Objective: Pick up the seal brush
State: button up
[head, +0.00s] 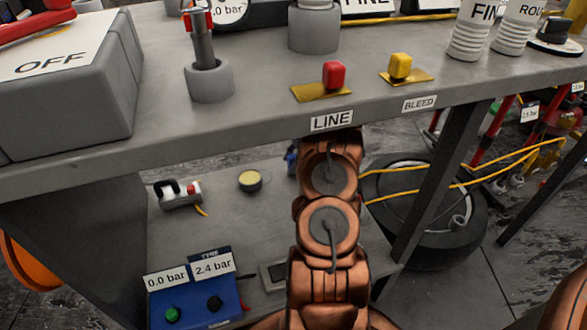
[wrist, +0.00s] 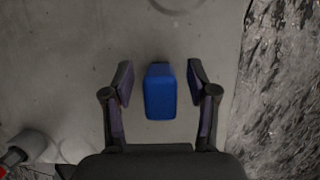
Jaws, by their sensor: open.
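A blue block-like object (wrist: 160,95) lies on the grey lower shelf in the wrist view. I take it to be the seal brush, but no bristles show, so I cannot be sure. My gripper (wrist: 161,72) is open, with one finger on each side of it and a gap on both sides. Nothing is held. In the head view my arm reaches below the bench top and hides the gripper. A small blue patch (head: 291,156) shows just left of my arm; I cannot tell whether it is the same object.
The bench top (head: 250,138) overhangs the lower shelf (head: 232,225). A grey device with a black handle (head: 180,194), a yellow-topped disc (head: 250,180) and a blue gauge box (head: 190,290) stand left of my arm. A tyre (head: 440,235) and yellow hoses are at right.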

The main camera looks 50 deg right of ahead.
aim_at(291, 156)
jog(key=shift+c, duration=0.3)
grip_shut()
dwell(0.4)
jog(key=shift+r, duration=0.2)
jog(key=v, duration=0.1)
jog(key=p+v, duration=0.2)
jog(key=shift+w+a+r, duration=0.2)
jog(key=shift+a+r, duration=0.05)
jog(key=shift+r, duration=0.05)
jog(key=s+d+p, duration=0.1)
jog(key=s+d, duration=0.1)
jog(key=d, duration=0.1)
jog(key=s+d+p, duration=0.1)
jog(key=d, duration=0.3)
jog(key=s+d+p, duration=0.1)
jog(key=s+d, duration=0.1)
jog(key=d, duration=0.1)
jog(key=shift+s+d+f, duration=0.15)
jog(key=shift+s, duration=0.2)
jog(key=s+d, duration=0.1)
jog(key=d+p, duration=0.1)
jog(key=d, duration=0.1)
jog(key=s+d+p, duration=0.1)
jog(key=shift+s+d, duration=0.3)
jog(key=shift+d, duration=0.05)
